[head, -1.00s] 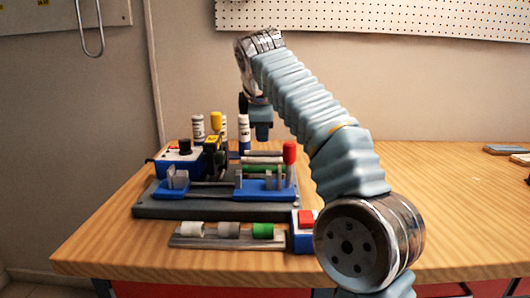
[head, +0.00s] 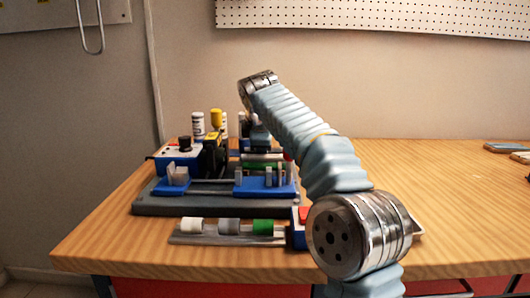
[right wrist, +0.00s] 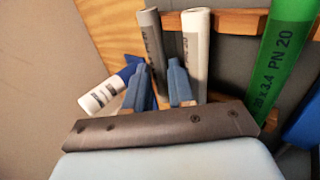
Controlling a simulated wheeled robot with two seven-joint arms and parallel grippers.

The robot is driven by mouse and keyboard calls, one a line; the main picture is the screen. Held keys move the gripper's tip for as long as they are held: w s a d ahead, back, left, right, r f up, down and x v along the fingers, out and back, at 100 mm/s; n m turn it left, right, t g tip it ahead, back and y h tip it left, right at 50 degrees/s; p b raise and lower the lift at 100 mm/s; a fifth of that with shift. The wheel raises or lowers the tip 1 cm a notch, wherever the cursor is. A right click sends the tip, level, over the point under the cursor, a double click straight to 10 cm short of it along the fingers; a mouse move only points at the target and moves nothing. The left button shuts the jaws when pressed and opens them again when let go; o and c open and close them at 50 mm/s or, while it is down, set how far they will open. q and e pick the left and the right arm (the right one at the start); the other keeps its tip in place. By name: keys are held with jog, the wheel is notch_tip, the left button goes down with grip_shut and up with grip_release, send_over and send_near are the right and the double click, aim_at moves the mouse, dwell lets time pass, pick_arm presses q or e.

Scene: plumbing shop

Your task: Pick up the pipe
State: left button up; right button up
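Several pipes lie on a rack. In the right wrist view a grey pipe (right wrist: 153,42), a white pipe (right wrist: 195,45) and a marked green pipe (right wrist: 284,50) run side by side. The green pipe (head: 262,165) also shows in the head view. My right gripper (right wrist: 160,74) has its two blue fingers apart, with the grey pipe's line passing between them in the picture; I cannot tell whether they touch it. In the head view my right gripper is low over the back of the rack, mostly hidden by my forearm. My left gripper is out of view.
A grey base (head: 200,208) with blue clamps stands on the wooden table (head: 120,238). A strip with white, grey and green fittings (head: 263,227) lies in front. White bottles (head: 198,125) and a yellow-topped tool (head: 215,120) stand close left of my gripper. Table right is mostly clear.

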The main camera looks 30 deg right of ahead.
grip_shut()
jog(key=shift+r, duration=0.5)
notch_tip(320, 180, up, 2)
jog(key=shift+p, duration=0.3)
jog(key=s+r+b, duration=0.1)
jog(key=s+r, duration=0.9)
jog(key=s, duration=0.4)
jog(key=shift+a, duration=0.25)
